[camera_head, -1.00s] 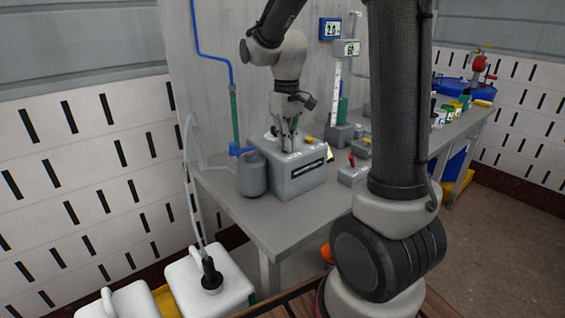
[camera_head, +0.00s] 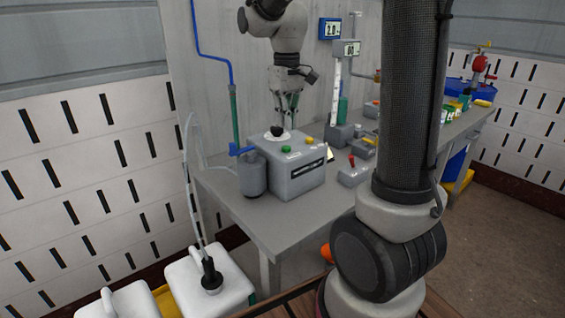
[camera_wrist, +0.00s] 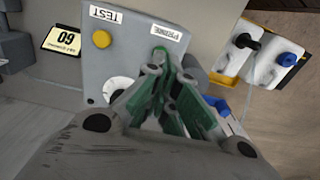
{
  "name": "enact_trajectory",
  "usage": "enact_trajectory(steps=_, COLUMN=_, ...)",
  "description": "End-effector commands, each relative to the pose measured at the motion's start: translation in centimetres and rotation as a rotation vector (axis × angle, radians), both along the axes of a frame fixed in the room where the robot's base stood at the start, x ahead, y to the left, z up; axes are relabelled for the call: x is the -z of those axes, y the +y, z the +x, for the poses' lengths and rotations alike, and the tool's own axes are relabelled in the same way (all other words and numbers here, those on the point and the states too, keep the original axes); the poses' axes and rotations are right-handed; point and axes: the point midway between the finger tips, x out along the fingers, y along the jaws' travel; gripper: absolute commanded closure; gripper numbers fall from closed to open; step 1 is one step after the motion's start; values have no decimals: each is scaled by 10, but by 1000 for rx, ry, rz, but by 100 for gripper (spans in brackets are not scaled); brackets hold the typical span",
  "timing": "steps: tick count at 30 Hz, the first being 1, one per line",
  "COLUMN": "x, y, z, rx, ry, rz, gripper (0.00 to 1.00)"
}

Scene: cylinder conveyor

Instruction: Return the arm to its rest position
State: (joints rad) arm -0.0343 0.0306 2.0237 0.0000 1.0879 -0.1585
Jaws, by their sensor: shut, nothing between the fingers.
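My gripper (camera_head: 287,108) is shut and empty, pointing down above the grey box (camera_head: 303,180) on the table, apart from its top. Its green-lined fingers (camera_wrist: 168,85) fill the lower middle of the wrist view. The box top carries a green button (camera_head: 286,149), a yellow button (camera_head: 309,141) and a white disc with a black centre (camera_head: 277,132). In the wrist view the yellow button (camera_wrist: 102,39) lies by the TEST label and the PRIME label (camera_wrist: 165,31) lies beyond my fingers, which partly cover the box. My arm comes down from the top of the head view.
A grey cylinder (camera_head: 252,175) stands left of the box on the grey table (camera_head: 268,219). White canisters (camera_head: 222,296) stand at the lower left.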

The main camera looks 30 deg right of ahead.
Motion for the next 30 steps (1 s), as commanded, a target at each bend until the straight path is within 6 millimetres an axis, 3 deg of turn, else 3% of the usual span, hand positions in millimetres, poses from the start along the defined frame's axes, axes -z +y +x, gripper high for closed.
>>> enact_trajectory(steps=6, x=-8, y=0, z=0, rx=0, ry=0, rz=0, gripper=100)
enact_trajectory(steps=21, x=-3, y=0, z=-1, rx=34, ry=-5, rz=1, gripper=100)
enact_trajectory(steps=24, x=11, y=-1, z=-27, rx=71, ry=10, rz=0, gripper=100)
enact_trajectory(steps=30, x=1, y=-6, z=-102, rx=140, ry=-79, rz=8, gripper=100)
